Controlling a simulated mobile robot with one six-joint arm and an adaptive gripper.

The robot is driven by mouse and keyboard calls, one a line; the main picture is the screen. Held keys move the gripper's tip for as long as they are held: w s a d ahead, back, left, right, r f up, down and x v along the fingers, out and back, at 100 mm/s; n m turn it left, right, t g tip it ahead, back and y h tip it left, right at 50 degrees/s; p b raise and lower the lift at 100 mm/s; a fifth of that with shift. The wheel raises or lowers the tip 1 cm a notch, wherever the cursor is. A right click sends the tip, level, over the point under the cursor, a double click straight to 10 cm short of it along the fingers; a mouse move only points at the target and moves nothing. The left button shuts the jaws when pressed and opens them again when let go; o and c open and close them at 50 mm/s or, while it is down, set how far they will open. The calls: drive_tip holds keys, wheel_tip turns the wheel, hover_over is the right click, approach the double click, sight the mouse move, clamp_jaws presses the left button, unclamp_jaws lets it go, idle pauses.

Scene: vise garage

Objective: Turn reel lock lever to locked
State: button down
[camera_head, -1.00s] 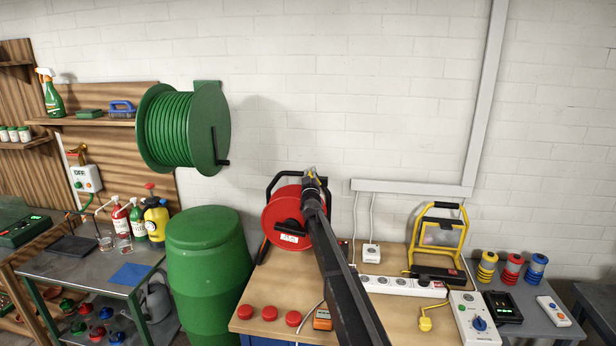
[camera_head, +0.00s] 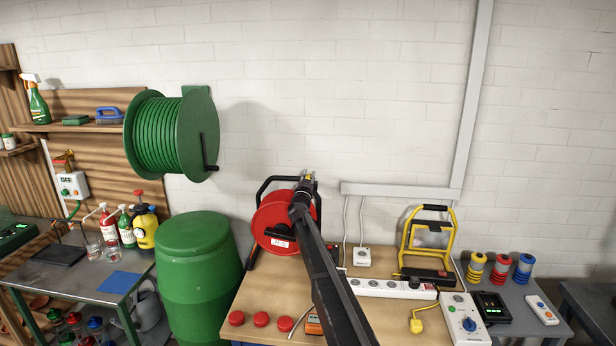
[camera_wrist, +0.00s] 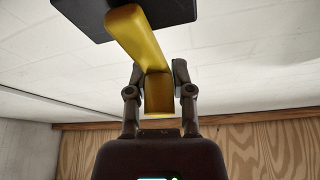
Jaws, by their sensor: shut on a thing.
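The red cable reel (camera_head: 270,215) stands on the wooden bench in its black frame, with my arm in front of its right side. The yellow reel lock lever (camera_wrist: 138,45) shows large in the wrist view, running down from a dark block (camera_wrist: 125,10) at the top. My gripper (camera_wrist: 159,85) is shut on the lower end of the lever, one finger on each side. In the head view my gripper (camera_head: 308,178) is at the upper right of the reel, with a small bit of yellow at its tip. The lever's lock marking cannot be read.
A green barrel (camera_head: 197,265) stands left of the bench (camera_head: 255,290). A yellow work lamp (camera_head: 428,245), a white power strip (camera_head: 390,289) and a control box (camera_head: 464,320) are to the right. Red caps (camera_head: 261,319) lie at the bench front. A green hose reel (camera_head: 172,135) hangs on the wall.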

idle(0.3)
drive_tip(key=c, duration=0.6)
unclamp_jaws()
drive_tip(key=shift+d, duration=0.1)
drive_tip(key=shift+c, duration=0.2)
